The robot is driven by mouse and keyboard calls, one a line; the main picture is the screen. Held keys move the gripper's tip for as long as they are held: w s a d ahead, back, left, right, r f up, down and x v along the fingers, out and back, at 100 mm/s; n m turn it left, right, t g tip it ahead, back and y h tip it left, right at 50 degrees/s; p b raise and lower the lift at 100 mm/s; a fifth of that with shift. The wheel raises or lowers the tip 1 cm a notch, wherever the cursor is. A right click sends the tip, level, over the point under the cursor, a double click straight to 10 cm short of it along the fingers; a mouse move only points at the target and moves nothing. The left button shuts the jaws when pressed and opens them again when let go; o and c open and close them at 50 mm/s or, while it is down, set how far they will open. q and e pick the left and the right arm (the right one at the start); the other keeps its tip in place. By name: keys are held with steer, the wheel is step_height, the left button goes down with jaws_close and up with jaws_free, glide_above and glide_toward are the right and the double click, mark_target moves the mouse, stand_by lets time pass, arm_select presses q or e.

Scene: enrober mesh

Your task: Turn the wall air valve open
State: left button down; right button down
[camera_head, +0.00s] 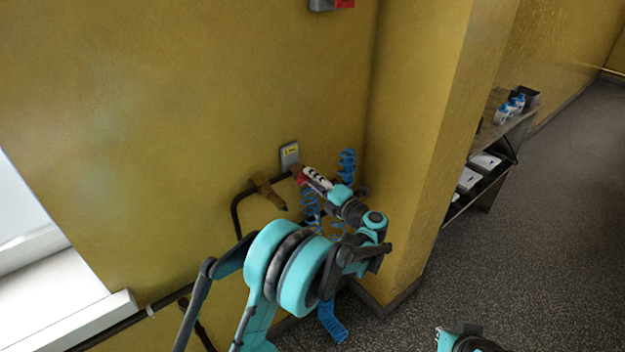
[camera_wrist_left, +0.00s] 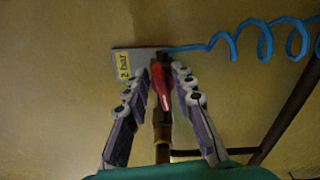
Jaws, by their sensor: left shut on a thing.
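The wall air valve's red handle (camera_wrist_left: 161,88) sits between the fingers of my left gripper (camera_wrist_left: 167,75) in the left wrist view, lying roughly along them. In that view the brass pipe (camera_wrist_left: 162,135) runs below the handle. In the head view my left gripper (camera_head: 315,180) is at the wall, shut on the handle, and a small red part of the handle (camera_head: 302,177) shows by the fingertips. A brass fitting (camera_head: 268,191) sticks out just left of it. Much of the valve body is hidden behind the gripper.
A grey plate with a yellow "2 bar" label (camera_wrist_left: 125,65) is on the wall beside the valve; it also shows in the head view (camera_head: 290,154). A blue coiled hose (camera_head: 347,165) hangs close by. A yellow pillar (camera_head: 420,130) stands right, with a shelf (camera_head: 497,125) beyond.

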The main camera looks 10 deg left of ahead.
arm_select(q)
steer(key=shift+f+m, duration=0.2)
steer(key=shift+m, duration=0.9)
steer(key=c, duration=1.6)
jaws_free()
steer(key=shift+d, duration=0.15)
steer(key=v, duration=1.1)
steer(key=shift+s+d, duration=0.25)
steer(key=shift+s, duration=0.1)
